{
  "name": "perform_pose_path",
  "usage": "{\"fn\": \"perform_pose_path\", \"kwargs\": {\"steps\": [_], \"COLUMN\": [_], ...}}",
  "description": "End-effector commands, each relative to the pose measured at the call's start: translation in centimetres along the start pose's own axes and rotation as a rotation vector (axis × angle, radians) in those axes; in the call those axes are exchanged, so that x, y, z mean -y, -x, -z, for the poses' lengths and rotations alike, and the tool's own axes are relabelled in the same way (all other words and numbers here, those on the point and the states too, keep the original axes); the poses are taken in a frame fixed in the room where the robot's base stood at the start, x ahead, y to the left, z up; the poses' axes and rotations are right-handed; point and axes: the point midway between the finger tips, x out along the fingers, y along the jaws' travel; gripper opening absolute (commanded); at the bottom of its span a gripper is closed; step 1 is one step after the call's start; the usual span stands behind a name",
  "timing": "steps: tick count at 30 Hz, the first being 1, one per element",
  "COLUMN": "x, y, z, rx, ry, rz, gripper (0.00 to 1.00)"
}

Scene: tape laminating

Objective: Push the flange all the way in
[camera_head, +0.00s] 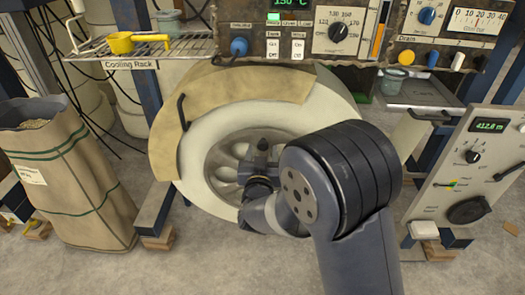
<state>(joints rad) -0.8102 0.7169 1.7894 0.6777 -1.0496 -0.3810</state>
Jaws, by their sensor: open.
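The flange (310,103) appears to be the large round cream disc below the control panel, with a grey spoked hub (222,160) at its middle. It stands upright, facing me. My gripper (262,152) is in front of the hub, right of its centre, pointing away from me. My jaws are open, with nothing visible held between them. I cannot tell whether they touch the hub. My arm hides the lower right of the flange, and its depth is hard to judge.
A tan curved cover (165,140) with a black handle (181,112) wraps the flange's upper left. A grain sack (75,190) stands left. The cooling rack (150,50) holds a yellow scoop (135,41). A control box (465,165) stands right.

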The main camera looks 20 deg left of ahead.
Motion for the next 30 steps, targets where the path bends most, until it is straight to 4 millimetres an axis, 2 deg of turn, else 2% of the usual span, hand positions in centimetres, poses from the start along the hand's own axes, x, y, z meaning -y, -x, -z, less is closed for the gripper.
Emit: {"fn": "perform_pose_path", "kwargs": {"steps": [6,15,30], "x": [0.0,0.0,0.0], "y": [-1.8,-1.9,-1.9], "z": [0.0,0.0,0.0], "rx": [-0.001,0.000,0.000], "ry": [0.000,0.000,0.000], "rz": [0.000,0.001,0.001], "gripper": [0.51,0.50,0.09]}}
